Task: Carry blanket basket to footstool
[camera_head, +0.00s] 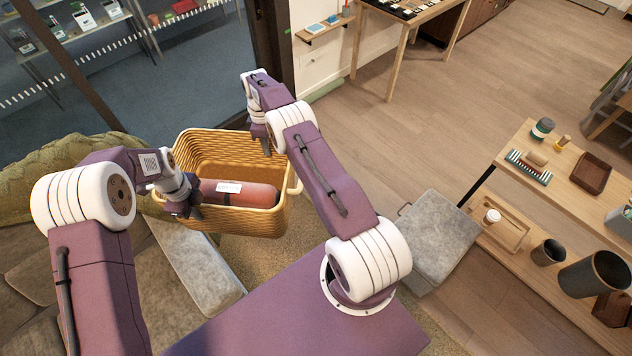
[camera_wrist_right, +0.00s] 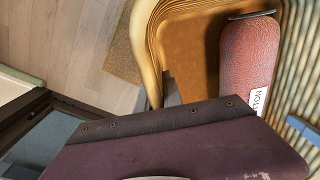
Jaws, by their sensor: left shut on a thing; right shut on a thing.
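The blanket basket (camera_head: 240,145) is a yellow woven basket, held up in front of me beside the sofa. A reddish roll (camera_head: 255,194) with a white label lies inside it. My left gripper (camera_head: 186,207) is shut on the basket's near left side. My right gripper (camera_head: 268,146) is shut on its far right side; the exact grip is partly hidden by the arm. The right wrist view shows the basket rim (camera_wrist_right: 146,50) and the roll (camera_wrist_right: 248,65) close up. A grey cushioned block (camera_head: 435,238), apparently the footstool, stands on the floor to the right, apart from the basket.
A green-grey sofa (camera_head: 25,265) lies at the left. A wooden shelf table (camera_head: 535,255) with cups and trays stands right of the footstool. A wooden desk (camera_head: 420,22) stands at the back. The wood floor (camera_head: 430,130) between is clear.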

